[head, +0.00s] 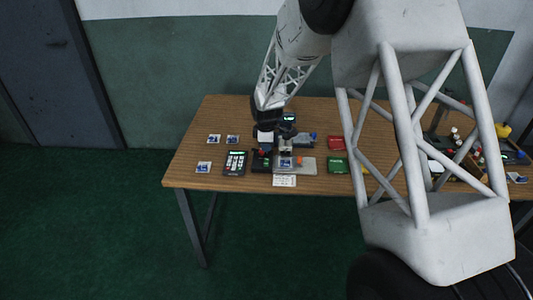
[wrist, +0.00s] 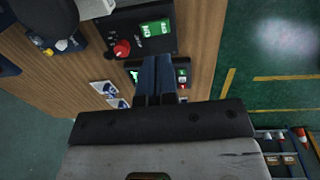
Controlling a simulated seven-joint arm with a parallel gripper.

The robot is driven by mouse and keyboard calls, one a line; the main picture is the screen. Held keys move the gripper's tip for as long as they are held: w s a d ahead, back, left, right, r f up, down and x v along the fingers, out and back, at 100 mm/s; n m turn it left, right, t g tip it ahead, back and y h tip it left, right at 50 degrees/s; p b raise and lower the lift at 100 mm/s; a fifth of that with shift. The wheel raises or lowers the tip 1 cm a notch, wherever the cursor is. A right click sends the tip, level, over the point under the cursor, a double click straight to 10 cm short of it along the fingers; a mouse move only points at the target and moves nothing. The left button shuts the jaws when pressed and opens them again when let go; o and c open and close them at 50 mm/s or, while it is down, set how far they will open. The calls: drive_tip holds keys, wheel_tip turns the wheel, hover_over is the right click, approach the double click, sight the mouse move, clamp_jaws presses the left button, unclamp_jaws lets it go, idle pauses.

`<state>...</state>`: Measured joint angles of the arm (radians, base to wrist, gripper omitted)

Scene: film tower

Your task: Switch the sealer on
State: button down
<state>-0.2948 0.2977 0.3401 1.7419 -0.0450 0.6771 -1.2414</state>
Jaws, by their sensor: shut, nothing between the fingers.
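A black control box with a red knob (wrist: 122,49) and a green lit switch or label (wrist: 157,28) is at the top of the wrist view. It looks like part of the sealer, and the box also shows in the head view (head: 262,162). My gripper (wrist: 157,60) is shut and empty, with its dark fingers just short of the box and apart from the knob in the picture. The fingers partly cover a keypad device, whose green display shows in the head view (head: 236,155). Height above the table is unclear.
Small blue-and-white cards (head: 214,139) lie at the left. A red tray (head: 336,143) and a green tray (head: 337,165) are to the right. A paper card (head: 284,181) lies at the front edge. My arm hides much of the right side.

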wheel_tip(320, 180, up, 7)
hover_over(266, 159)
drive_tip(key=s, duration=0.4)
drive_tip(key=shift+w+d, duration=0.1)
drive_tip(key=shift+d, duration=0.05)
drive_tip(key=shift+w+d, duration=0.1)
drive_tip(key=shift+d, duration=0.05)
drive_tip(key=shift+w+d+y, duration=0.6)
drive_tip(key=shift+d+y, duration=0.2)
drive_tip(key=shift+y, duration=0.05)
drive_tip(key=shift+w+d+y, duration=0.6)
drive_tip(key=shift+d+y, duration=0.15)
drive_tip(key=shift+y, duration=0.1)
drive_tip(key=x, duration=1.2)
drive_tip(key=shift+s+d+f, duration=0.1)
drive_tip(key=shift+s+d, duration=0.05)
drive_tip(key=shift+d, duration=0.15)
drive_tip(key=shift+f, duration=0.95)
